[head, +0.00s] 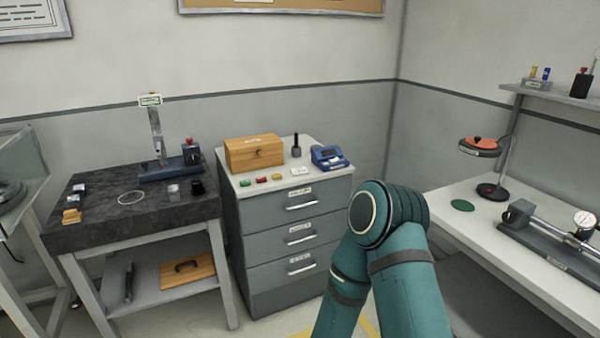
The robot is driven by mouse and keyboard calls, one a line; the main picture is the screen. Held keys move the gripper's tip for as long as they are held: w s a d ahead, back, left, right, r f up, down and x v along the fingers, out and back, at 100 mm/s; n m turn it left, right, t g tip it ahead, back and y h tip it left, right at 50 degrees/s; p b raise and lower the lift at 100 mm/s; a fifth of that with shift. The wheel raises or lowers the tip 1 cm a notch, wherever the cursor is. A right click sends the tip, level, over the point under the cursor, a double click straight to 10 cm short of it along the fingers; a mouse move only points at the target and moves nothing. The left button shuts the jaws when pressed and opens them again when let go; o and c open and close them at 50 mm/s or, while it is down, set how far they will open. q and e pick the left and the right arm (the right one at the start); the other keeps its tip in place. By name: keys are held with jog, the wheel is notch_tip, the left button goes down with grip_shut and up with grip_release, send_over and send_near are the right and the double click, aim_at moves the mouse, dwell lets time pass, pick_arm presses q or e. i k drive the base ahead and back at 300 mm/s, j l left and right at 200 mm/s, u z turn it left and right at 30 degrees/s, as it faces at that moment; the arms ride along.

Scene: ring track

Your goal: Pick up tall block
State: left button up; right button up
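I cannot tell for sure which object is the tall block. Small block-like pieces stand on the dark stone-topped table (110,216): a clear or grey cube (173,191), a black piece (197,187), and a wooden piece (71,216) at the left edge with small dark pieces (78,193) behind it. Both of my grippers are out of view. Only a bent teal arm of mine shows at the lower middle right, hiding part of the floor and the room behind it.
A grey drawer cabinet (290,228) bears a wooden box (254,153), a blue device (328,157) and small coloured pieces. A stand (160,150) rises at the stone table's back. A glass-sided case (20,165) is at left.

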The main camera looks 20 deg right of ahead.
aim_at(174, 195)
jog(key=z, duration=0.55)
jog(key=i+j+z, duration=0.25)
jog(key=j+z, duration=0.25)
jog(key=i+j+z, duration=0.4)
jog(key=j, duration=0.35)
jog(key=j+z, duration=0.1)
jog(key=j, duration=0.4)
